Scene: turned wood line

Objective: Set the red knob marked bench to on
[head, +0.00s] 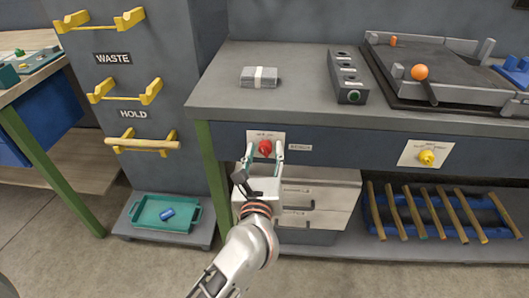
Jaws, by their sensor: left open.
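The red knob (265,147) sits on a pale plate (256,135) on the front of the bench, below the worktop. A small label (301,147) to its right appears to read bench. My left gripper (265,154) is open in front of the knob, with one fingertip on each side of it. I cannot tell whether the fingers touch the knob. The gripper hides the lower part of the plate, and the plate's markings are too small to read. My right gripper is not in view.
A yellow knob (427,158) is on another plate to the right. Drawers (312,200) are below the red knob. The worktop (222,88) holds a grey stack (260,77), a dark block with holes (347,80) and a machine bed (440,75). A green tray (148,214) stands low at left.

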